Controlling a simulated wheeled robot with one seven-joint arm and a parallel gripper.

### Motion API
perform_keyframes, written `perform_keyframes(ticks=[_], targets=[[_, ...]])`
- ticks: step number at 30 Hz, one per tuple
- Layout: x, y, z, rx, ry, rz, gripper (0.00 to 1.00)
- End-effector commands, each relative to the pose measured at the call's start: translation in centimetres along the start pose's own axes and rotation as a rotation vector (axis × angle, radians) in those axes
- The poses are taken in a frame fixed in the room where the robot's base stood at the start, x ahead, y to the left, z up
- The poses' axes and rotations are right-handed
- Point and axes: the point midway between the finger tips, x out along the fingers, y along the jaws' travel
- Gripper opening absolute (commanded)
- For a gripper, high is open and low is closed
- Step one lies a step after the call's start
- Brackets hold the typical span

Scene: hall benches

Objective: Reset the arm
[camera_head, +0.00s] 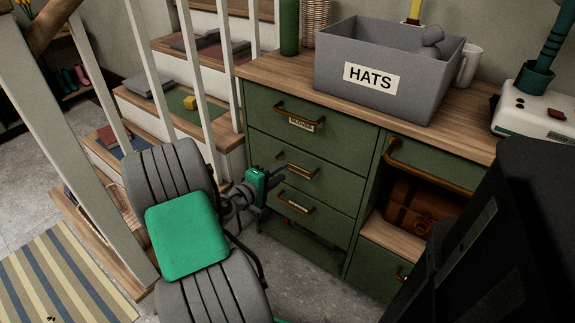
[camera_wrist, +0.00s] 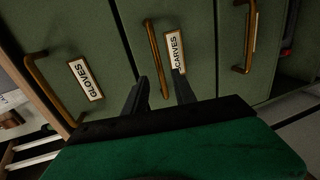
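My arm, with grey links and a green panel, reaches down to the front of the green cabinet (camera_head: 361,165). My gripper (camera_head: 278,170) is at the middle drawer of the left column. In the wrist view my gripper (camera_wrist: 163,86) has its two dark fingers apart, with the lower part of the brass handle (camera_wrist: 154,50) of the SCARVES drawer showing between them. I cannot tell whether the fingers touch the handle. The GLOVES drawer (camera_wrist: 73,45) is beside it, and its handle (camera_head: 298,108) shows at the top in the head view. These drawers look shut.
A staircase with white balusters (camera_head: 196,80) stands close to the left of my arm, with folded cloths on its steps. A grey HATS bin (camera_head: 335,95) and a white cup (camera_head: 469,66) stand on the cabinet top. A brown bag (camera_head: 417,208) sits in the open niche.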

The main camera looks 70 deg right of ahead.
Motion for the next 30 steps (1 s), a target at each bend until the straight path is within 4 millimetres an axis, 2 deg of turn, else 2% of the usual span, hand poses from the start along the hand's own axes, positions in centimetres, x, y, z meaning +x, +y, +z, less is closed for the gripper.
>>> perform_keyframes(ticks=[1,4,15,17,19,20,23,24,26,27,29,30], targets=[[-0.8,0.2,-0.1,-0.001,0.004,0.001,0.32],[-1.6,0.1,0.0,0.000,0.001,0.001,0.32],[-1.7,0.1,0.0,0.003,0.000,0.000,0.32],[-2.2,0.8,-0.4,0.020,0.006,-0.012,0.32],[-3.9,2.5,-1.7,0.074,0.025,-0.064,0.32],[-5.1,3.5,-2.6,0.110,0.038,-0.103,0.32],[-11.4,6.9,-6.3,0.242,0.100,-0.300,0.32],[-14.6,8.0,-7.8,0.283,0.128,-0.394,0.32],[-19.6,9.2,-9.4,0.323,0.166,-0.531,0.32],[-22.9,10.0,-10.2,0.336,0.191,-0.617,0.32],[-27.9,11.4,-11.0,0.341,0.226,-0.742,0.32],[-31.3,12.3,-11.2,0.334,0.249,-0.821,0.32]])
